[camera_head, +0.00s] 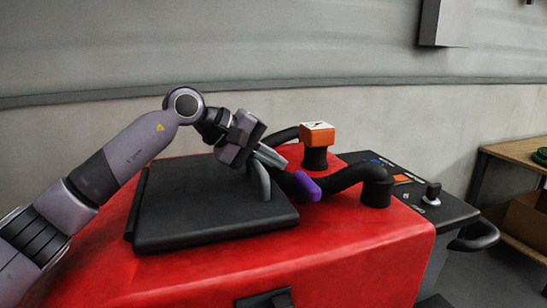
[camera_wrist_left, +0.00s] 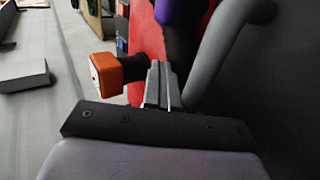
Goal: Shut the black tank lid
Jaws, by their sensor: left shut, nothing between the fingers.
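The black tank lid (camera_head: 195,213) lies about flat on top of the red machine body (camera_head: 340,255). I cannot tell whether a small gap is left under its edge. A curved grey tube (camera_head: 262,183) rises at the lid's far right part and shows large in the left wrist view (camera_wrist_left: 222,50). My left gripper (camera_head: 280,161) is shut and empty, above the lid's far right corner and close to the tube. Its fingers (camera_wrist_left: 162,72) are together in the left wrist view. I cannot tell whether they touch the tube. My right gripper is out of view.
An orange-topped cap (camera_head: 317,133) stands just beyond my left gripper. A black hose (camera_head: 345,180) with a purple part (camera_head: 307,187) runs right of the lid. A dark control panel (camera_head: 410,190) with a knob is further right. A wooden shelf (camera_head: 520,150) stands at the right edge.

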